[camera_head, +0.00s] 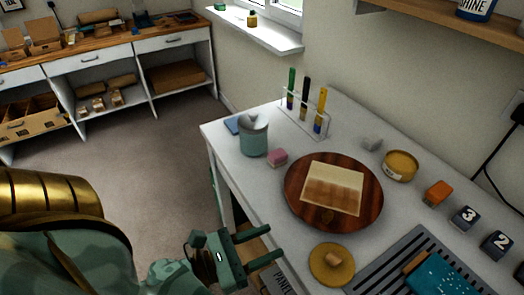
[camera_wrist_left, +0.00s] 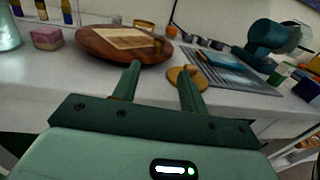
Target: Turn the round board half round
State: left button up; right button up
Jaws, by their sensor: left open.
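The round board (camera_head: 293,209) is dark reddish wood and lies on the white table; a pale and tan square panel (camera_head: 333,188) lies on top of it. In the left wrist view the round board (camera_wrist_left: 93,44) is ahead, beyond my fingertips. My left gripper (camera_head: 276,243) is open and empty, at the table's front edge, apart from the board. It also shows in the left wrist view (camera_wrist_left: 162,72) with its two fingers spread. My right gripper is not in view.
A round yellow lid (camera_head: 322,268) with a small knob lies in front of the board. A pink block (camera_head: 278,157), a grey-green cup (camera_head: 254,138) and a rack of tubes (camera_head: 318,122) stand behind it. A yellow tin (camera_head: 401,168) and a ridged grey mat (camera_head: 378,280) are at right.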

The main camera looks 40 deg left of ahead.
pick_arm(q)
jog(key=shift+s+a, duration=0.1)
jog(key=shift+s, duration=0.15)
jog(key=shift+c, duration=0.3)
